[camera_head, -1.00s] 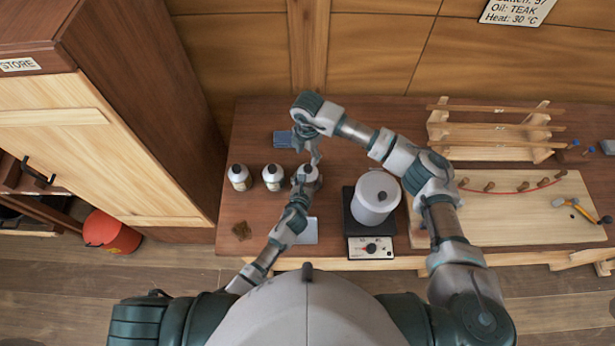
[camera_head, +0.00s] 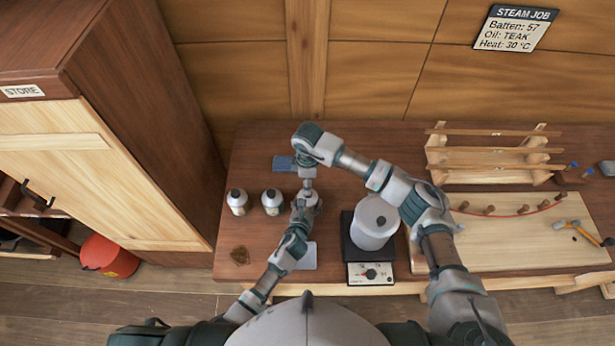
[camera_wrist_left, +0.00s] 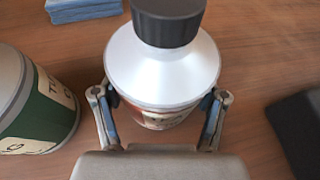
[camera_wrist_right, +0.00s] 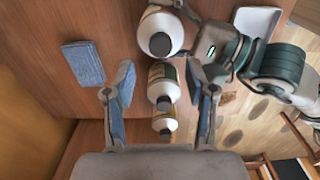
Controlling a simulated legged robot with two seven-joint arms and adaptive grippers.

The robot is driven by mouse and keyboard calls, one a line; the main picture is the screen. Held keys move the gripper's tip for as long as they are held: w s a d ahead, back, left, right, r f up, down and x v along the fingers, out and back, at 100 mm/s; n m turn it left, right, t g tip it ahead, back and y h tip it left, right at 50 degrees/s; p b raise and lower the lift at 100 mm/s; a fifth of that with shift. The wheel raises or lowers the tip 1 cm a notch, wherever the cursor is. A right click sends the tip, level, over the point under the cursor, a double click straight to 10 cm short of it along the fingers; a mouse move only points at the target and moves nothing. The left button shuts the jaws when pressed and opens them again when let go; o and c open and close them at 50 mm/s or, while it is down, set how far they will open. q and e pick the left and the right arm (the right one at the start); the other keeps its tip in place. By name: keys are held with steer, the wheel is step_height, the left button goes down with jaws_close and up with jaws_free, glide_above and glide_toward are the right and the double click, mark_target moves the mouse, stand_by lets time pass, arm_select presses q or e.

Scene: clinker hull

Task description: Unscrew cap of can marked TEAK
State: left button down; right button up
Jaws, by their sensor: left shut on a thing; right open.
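Three silver-topped cans with dark caps stand in a row on the bench. My left gripper (camera_wrist_left: 163,118) is shut around the body of the rightmost can (camera_head: 314,198), which shows a silver shoulder (camera_wrist_left: 160,70) and a black cap (camera_wrist_left: 168,22) in the left wrist view. The cap is on. Its reddish label is mostly hidden, and I cannot read its name. The neighbouring can (camera_wrist_left: 38,105) has a green label beginning "TU". My right gripper (camera_wrist_right: 161,75) is open and empty close to the held can; the head view does not show whether it touches the cap.
The other two cans (camera_head: 238,202) (camera_head: 272,201) stand to the left. A blue block (camera_head: 284,163) lies behind. A pot (camera_head: 375,222) sits on a heater to the right. The wall sign (camera_head: 515,28) reads Oil: TEAK, Heat: 30 °C.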

mark_target(308, 200)
arm_select(q)
steer(key=shift+s+a+f, duration=0.1)
steer(key=shift+f, duration=0.05)
arm_select(e)
step_height(308, 200, down, 6)
steer(key=shift+f, duration=0.1)
jaws_close()
steer(key=n, duration=0.9)
steer(key=shift+d, duration=0.1)
steer(key=n, duration=1.5)
steer(key=shift+d+r+n, duration=0.1)
steer(key=shift+r+n, duration=0.1)
steer(key=shift+n, duration=1.4)
steer(key=n, duration=1)
steer(key=shift+w, duration=0.1)
arm_select(q)
steer(key=shift+f, duration=0.1)
arm_select(e)
steer(key=n, duration=0.7)
steer(key=shift+n, duration=0.4)
steer(key=n, duration=0.2)
steer(key=shift+w+n, duration=0.1)
steer(key=shift+n, duration=0.3)
steer(key=n, duration=0.6)
